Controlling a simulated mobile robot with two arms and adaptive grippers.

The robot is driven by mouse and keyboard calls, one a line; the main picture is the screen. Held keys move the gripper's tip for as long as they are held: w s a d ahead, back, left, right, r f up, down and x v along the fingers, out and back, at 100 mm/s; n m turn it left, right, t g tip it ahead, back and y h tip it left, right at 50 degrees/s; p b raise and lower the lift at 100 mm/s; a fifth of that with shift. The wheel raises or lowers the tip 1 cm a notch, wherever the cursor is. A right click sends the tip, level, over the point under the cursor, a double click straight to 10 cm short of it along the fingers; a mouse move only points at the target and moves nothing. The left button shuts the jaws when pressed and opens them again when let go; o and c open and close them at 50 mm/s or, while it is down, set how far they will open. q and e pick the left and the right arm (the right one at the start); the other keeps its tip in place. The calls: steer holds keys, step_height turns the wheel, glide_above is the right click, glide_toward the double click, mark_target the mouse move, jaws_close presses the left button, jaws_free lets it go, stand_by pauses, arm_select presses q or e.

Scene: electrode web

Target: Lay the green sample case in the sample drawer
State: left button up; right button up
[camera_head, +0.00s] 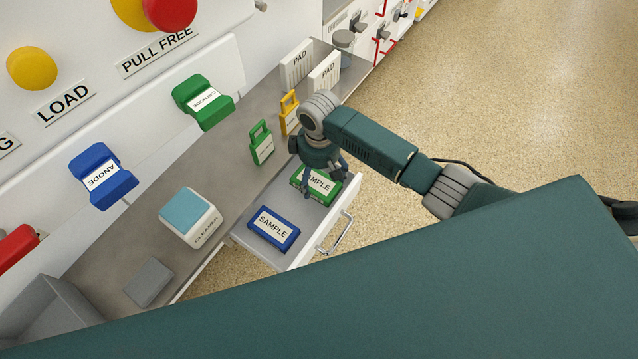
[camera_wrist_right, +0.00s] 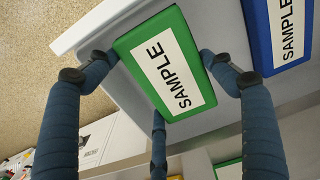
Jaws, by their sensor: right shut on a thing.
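The green sample case (camera_head: 322,186) is at the right part of the open sample drawer (camera_head: 265,208), label up. My right gripper (camera_head: 322,182) reaches down over it and is shut on it. In the right wrist view the green case (camera_wrist_right: 148,62) sits between my blue fingers (camera_wrist_right: 155,75), which touch its sides. The drawer floor (camera_wrist_right: 215,22) shows close beneath it; I cannot tell whether the case rests on it. A blue sample case (camera_head: 273,228) lies in the drawer beside it and shows in the right wrist view (camera_wrist_right: 262,35). My left gripper is not in view.
A white cleaner box (camera_head: 190,217) with a light blue top stands on the grey counter. Green (camera_head: 261,143) and yellow (camera_head: 289,112) handled tags stand behind the drawer. Two white pads (camera_head: 297,62) stand further back. The drawer's front has a metal handle (camera_head: 338,232).

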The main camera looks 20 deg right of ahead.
mark_target(320, 184)
steer(key=shift+f, duration=2.15)
steer(key=shift+f, duration=0.15)
steer(key=o, duration=1.2)
step_height(320, 184, up, 12)
steer(key=shift+r, duration=0.2)
